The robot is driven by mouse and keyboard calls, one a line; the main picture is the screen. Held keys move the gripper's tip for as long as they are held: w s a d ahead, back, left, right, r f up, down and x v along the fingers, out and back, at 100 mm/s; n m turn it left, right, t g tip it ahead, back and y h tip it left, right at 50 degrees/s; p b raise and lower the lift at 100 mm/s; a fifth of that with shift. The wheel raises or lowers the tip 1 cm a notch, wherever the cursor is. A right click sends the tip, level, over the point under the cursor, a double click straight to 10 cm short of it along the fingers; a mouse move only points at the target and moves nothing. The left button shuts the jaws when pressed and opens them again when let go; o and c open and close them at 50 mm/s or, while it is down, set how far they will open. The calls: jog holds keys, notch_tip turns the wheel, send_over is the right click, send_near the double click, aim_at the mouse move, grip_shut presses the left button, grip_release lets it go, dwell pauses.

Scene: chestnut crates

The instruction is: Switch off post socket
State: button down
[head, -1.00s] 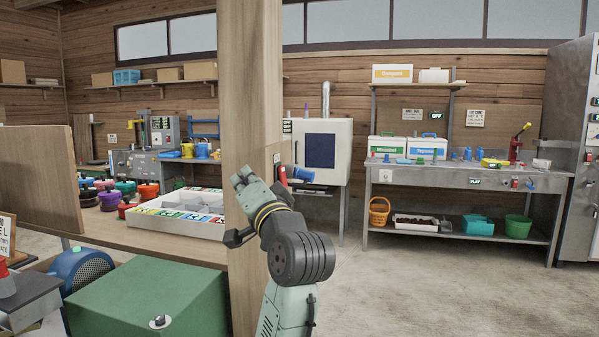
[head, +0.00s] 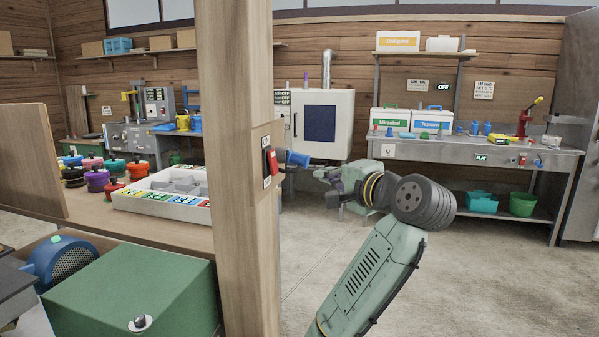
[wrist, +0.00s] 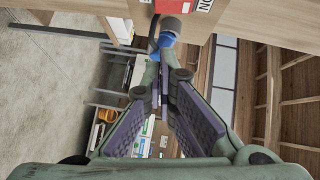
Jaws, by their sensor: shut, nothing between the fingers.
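The wooden post (head: 238,110) stands upright near the middle of the head view. The post socket (head: 267,150) is on its right-hand face, with a red rocker switch (head: 270,162) between small labels. A blue plug (head: 297,158) sticks out beside the switch. In the wrist view, the red switch (wrist: 173,6) is at the top edge, partly cut off, next to a label reading ON. The blue plug (wrist: 166,40) is just below it there. My gripper (head: 318,173) is shut and empty, right of the post and apart from the switch. Its fingertips (wrist: 163,75) point toward the plug in the wrist view.
A workbench (head: 110,232) with pots and a white sorting tray (head: 165,203) lies left of the post. A green box (head: 130,290) stands below it. A metal bench (head: 470,155) and a white cabinet (head: 323,125) stand behind. Floor right of the post is clear.

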jog(key=p, duration=0.3)
send_near(278, 172)
jog(key=w+d+r, duration=0.1)
jog(key=w+d, duration=0.1)
jog(key=w, duration=0.2)
jog(key=a, duration=0.1)
jog(key=w+a+p, duration=0.1)
jog(key=a+f, duration=0.1)
jog(key=shift+w+a+p, duration=0.3)
jog(key=shift+w+a, duration=0.05)
jog(key=b, duration=0.2)
jog(key=a+f+m+t+b, duration=0.1)
jog(key=shift+w+f+m+t+y+b, duration=0.1)
jog(key=shift+f+m+t+y+b, duration=0.1)
jog(key=shift+m+t+y+b, duration=0.15)
jog(key=shift+r+p, duration=0.3)
jog(key=shift+r, duration=0.2)
